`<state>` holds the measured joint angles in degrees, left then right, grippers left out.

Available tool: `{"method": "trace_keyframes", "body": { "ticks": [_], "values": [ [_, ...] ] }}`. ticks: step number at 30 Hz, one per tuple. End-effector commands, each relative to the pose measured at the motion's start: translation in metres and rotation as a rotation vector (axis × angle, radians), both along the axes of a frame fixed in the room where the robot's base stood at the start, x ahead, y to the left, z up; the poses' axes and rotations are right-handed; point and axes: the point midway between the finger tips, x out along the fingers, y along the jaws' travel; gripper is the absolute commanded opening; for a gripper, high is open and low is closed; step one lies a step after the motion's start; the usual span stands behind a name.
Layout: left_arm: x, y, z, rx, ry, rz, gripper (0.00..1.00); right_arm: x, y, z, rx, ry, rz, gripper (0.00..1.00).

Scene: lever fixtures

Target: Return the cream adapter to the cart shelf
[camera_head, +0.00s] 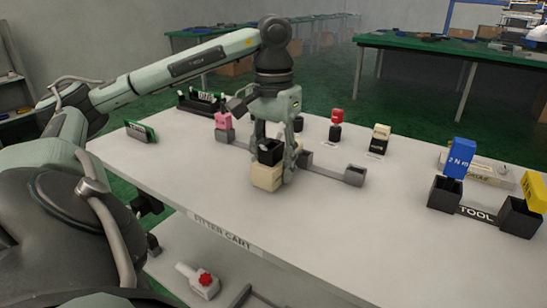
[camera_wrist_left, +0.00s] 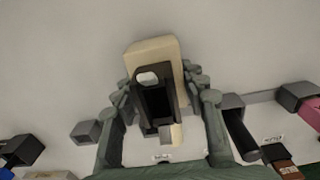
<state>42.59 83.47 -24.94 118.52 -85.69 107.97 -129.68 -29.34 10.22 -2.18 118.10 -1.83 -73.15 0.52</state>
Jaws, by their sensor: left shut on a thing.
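The cream adapter (camera_head: 267,178) is a cream block with a black open socket part on top, near the middle of the cart top. It also shows in the left wrist view (camera_wrist_left: 160,50), with the black part facing the camera. My left gripper (camera_head: 274,160) points down and is shut on the adapter, one finger on each side. I cannot tell whether the block touches the surface. The cart's lower shelf (camera_head: 170,258) shows below the front edge, beneath the "FITTER CART" label. My right gripper is not in view.
A grey socket (camera_head: 355,175) on a bar lies right of the gripper. A pink block (camera_head: 222,120), a red-topped piece (camera_head: 337,116) and another cream piece (camera_head: 381,132) stand behind. Black tool holders (camera_head: 444,194) are at right. A red-knobbed part (camera_head: 205,281) sits on the lower shelf.

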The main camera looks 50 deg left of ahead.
Motion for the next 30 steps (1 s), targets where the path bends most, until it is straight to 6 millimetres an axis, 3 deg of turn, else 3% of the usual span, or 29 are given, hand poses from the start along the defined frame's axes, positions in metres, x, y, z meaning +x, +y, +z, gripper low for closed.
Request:
{"method": "trace_keyframes", "body": {
  "ticks": [6,7,12,23,30],
  "values": [
    [0.0,0.0,-0.003,0.0,0.0,0.0,0.06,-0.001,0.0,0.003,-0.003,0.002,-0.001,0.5],
    [0.0,0.0,-0.003,0.0,0.0,0.0,0.45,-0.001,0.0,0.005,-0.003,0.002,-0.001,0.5],
    [0.0,0.0,-0.002,0.0,0.0,0.0,0.63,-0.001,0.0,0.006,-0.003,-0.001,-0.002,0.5],
    [0.0,0.0,0.002,0.0,0.0,0.0,0.63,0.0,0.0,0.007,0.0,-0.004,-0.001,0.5],
    [0.001,0.0,0.047,-0.002,-0.005,0.001,0.63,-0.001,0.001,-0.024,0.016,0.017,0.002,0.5]
  ]
}}
